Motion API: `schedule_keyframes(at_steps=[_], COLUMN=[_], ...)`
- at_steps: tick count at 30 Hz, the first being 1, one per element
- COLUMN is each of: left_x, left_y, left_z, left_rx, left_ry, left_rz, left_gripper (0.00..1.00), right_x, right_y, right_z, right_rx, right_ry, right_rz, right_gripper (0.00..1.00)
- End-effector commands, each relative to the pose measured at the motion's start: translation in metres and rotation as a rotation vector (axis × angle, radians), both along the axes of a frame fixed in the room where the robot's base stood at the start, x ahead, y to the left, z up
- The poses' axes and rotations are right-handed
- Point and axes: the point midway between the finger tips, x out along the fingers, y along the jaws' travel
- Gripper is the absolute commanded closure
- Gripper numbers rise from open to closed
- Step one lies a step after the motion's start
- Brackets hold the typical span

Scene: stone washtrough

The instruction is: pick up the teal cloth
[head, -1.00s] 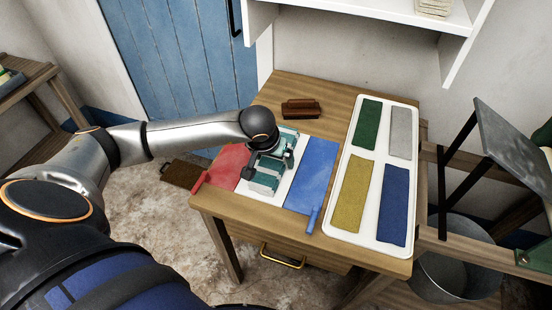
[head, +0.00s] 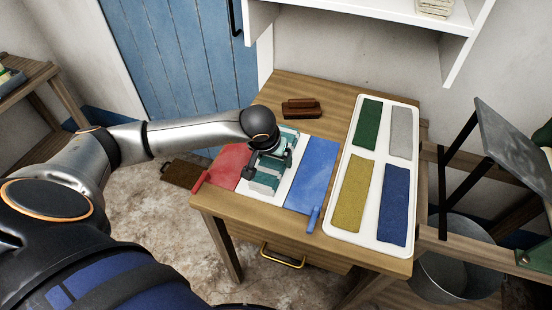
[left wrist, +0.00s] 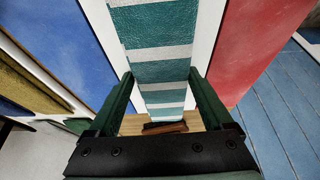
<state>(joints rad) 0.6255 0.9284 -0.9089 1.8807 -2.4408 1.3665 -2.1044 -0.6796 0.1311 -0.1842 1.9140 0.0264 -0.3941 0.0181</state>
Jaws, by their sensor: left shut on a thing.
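The teal cloth (head: 264,180) has white stripes and lies along the white strip between a red panel and a blue panel on the wooden table. My left gripper (head: 268,166) is over its middle and hides part of it. In the left wrist view the cloth (left wrist: 160,70) runs between the two dark green fingers of my left gripper (left wrist: 160,103), which is shut on it. I cannot tell whether the cloth is clear of the surface below. My right gripper is not in view.
The red panel (head: 229,164) and blue panel (head: 312,175) flank the cloth closely. A white tray (head: 376,160) with green, grey, yellow and blue cloths lies to the right. A brown brush-like block (head: 302,108) sits behind. A white shelf (head: 375,18) overhangs the back.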

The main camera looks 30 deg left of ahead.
Motion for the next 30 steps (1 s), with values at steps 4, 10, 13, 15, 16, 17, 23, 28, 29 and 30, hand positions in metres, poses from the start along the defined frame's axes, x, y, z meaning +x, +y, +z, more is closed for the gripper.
schedule_keyframes(at_steps=[4,10,13,15,16,17,23,28,29,30], left_x=[0.000,0.001,0.001,-0.006,-0.010,-0.015,-0.050,-0.082,-0.086,-0.092], left_y=[0.000,0.001,0.001,-0.006,-0.009,-0.011,-0.039,-0.061,-0.065,-0.069], left_z=[0.002,0.016,0.032,0.043,0.049,0.055,0.096,0.113,0.116,0.119], left_rx=[0.000,0.001,0.001,0.000,-0.001,0.001,-0.002,-0.001,-0.002,-0.002], left_ry=[-0.002,-0.004,-0.006,-0.004,-0.005,-0.006,-0.006,-0.004,-0.005,-0.005], left_rz=[0.000,0.001,0.001,-0.005,-0.005,-0.005,-0.009,-0.007,-0.006,-0.007], left_gripper=[0.74,0.74,0.74,0.74,0.74,0.74,0.74,0.74,0.74,0.74], right_x=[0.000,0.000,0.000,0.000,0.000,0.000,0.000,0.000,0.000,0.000], right_y=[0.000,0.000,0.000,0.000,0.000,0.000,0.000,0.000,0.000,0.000], right_z=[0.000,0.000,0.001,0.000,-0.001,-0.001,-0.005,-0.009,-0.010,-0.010], right_rx=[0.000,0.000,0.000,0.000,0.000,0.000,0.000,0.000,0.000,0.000], right_ry=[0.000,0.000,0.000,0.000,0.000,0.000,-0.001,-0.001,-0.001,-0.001], right_rz=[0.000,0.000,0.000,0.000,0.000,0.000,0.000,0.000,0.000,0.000], right_gripper=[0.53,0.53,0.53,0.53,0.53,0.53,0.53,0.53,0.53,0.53])
